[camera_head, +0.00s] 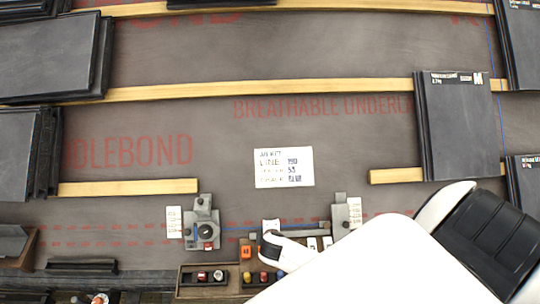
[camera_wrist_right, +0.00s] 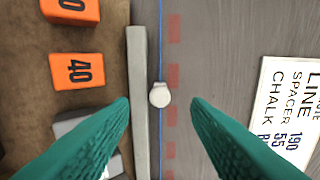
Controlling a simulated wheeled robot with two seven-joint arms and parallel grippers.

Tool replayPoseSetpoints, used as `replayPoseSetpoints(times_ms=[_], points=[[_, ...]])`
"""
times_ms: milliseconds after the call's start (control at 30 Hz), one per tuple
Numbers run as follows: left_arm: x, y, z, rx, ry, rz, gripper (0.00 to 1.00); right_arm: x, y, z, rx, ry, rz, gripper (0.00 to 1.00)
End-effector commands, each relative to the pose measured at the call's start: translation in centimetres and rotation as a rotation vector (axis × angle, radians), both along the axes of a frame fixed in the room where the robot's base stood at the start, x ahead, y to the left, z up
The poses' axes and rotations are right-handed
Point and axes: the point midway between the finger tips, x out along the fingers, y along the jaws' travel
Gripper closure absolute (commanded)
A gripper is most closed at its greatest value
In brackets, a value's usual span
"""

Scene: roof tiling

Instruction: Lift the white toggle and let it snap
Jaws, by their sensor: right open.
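The white toggle (camera_wrist_right: 159,94) is a small pale round knob on a thin blue line (camera_wrist_right: 161,40) in the right wrist view. My right gripper (camera_wrist_right: 160,102) is open, its two green fingertips on either side of the toggle with gaps on both sides. I cannot tell how far the fingertips are above it. In the head view, my white right arm comes in from the lower right and covers much of the area by the line. I cannot make out the toggle for sure there. My left gripper is not in view.
Grey brackets stand left (camera_head: 203,226) and right (camera_head: 346,214) on the underlay. A grey bar (camera_wrist_right: 140,110) runs beside the blue line. A written card (camera_head: 284,168) lies above. Dark tiles (camera_head: 462,125) rest on wooden battens (camera_head: 250,90).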

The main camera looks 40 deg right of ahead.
Motion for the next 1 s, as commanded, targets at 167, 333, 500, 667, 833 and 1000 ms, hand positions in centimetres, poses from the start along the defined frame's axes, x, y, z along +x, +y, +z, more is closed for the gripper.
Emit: replayPoseSetpoints(times_ms=[167,333,500,667,833,1000], points=[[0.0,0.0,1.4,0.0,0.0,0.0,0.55,-0.5,0.3,1.2,0.001,0.002,0.0,0.56],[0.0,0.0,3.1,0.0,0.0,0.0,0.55,-1.3,0.8,2.7,0.002,0.001,-0.001,0.56],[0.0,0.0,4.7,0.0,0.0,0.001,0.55,-2.2,1.3,4.1,0.001,0.002,0.001,0.56],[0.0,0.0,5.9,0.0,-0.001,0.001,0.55,-2.8,1.7,5.1,0.002,0.0,0.0,0.56],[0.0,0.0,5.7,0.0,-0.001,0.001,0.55,-2.9,1.8,4.9,0.001,-0.001,0.0,0.56],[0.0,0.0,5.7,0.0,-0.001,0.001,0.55,-2.9,1.8,4.9,0.0,0.0,0.0,0.56]])
